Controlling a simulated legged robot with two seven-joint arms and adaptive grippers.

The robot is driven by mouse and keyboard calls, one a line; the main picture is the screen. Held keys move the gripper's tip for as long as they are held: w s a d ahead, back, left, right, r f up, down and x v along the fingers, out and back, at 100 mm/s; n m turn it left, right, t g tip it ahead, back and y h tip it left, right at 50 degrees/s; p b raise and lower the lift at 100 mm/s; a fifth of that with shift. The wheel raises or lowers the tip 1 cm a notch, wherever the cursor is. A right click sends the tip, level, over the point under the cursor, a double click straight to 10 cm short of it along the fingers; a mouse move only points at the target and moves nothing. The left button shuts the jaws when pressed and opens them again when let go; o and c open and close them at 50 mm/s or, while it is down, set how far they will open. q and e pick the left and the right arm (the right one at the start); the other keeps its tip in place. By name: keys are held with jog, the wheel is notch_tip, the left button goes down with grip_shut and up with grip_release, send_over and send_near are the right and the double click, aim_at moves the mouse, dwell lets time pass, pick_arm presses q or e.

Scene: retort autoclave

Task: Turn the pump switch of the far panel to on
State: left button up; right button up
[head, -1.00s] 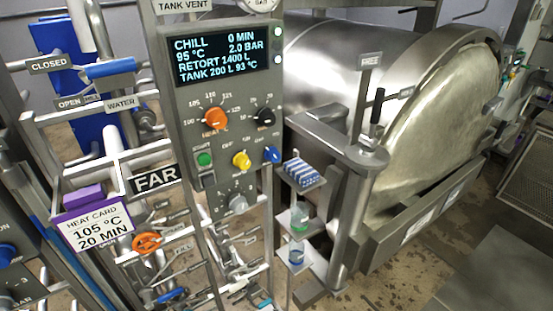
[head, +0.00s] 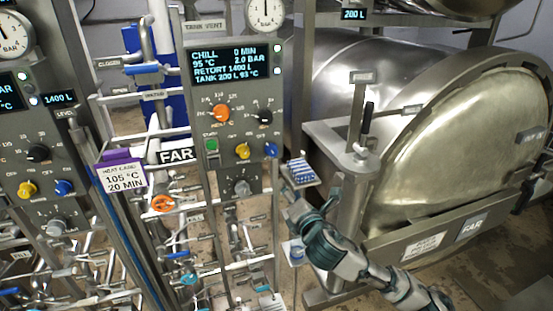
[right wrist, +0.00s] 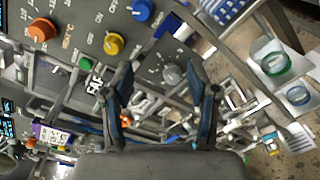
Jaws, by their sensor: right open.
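The far panel (head: 228,150) stands left of centre in the head view, beside the FAR sign (head: 177,155). It carries an orange knob (head: 220,114), a black knob (head: 265,116), a green button (head: 211,145), a yellow knob (head: 243,151), a blue knob (head: 271,150) and a grey knob (head: 241,187). Their small labels are too blurred to tell which is the pump switch. My right gripper (head: 288,195) is right of the panel's lower edge. In the right wrist view, its fingers (right wrist: 163,84) are apart and empty, with the grey knob (right wrist: 172,75) beyond them. My left gripper is out of view.
A small rack with a blue-striped block (head: 300,173) stands close to my right gripper. A vertical post with a black lever (head: 366,118) and the large steel retort (head: 465,150) are to the right. Pipes and valves fill the space below the panel.

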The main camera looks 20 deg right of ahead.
notch_tip(320, 180, up, 3)
jog(key=s+n, duration=0.1)
send_near(273, 155)
jog(key=w, duration=0.3)
jog(key=shift+t, duration=0.3)
jog(key=w, duration=0.6)
jog(key=shift+w+a+f+p, duration=0.15)
jog(key=shift+w+a+p, duration=0.1)
jog(key=shift+p, duration=0.15)
jog(key=shift+w+a, duration=0.15)
jog(key=shift+w, duration=0.45)
jog(key=shift+d, duration=0.55)
jog(key=c, duration=1)
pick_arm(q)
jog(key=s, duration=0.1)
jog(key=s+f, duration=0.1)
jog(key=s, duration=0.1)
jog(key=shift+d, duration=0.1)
pick_arm(e)
jog(key=shift+a+f, duration=0.1)
jog(key=shift+a, duration=0.25)
grip_shut()
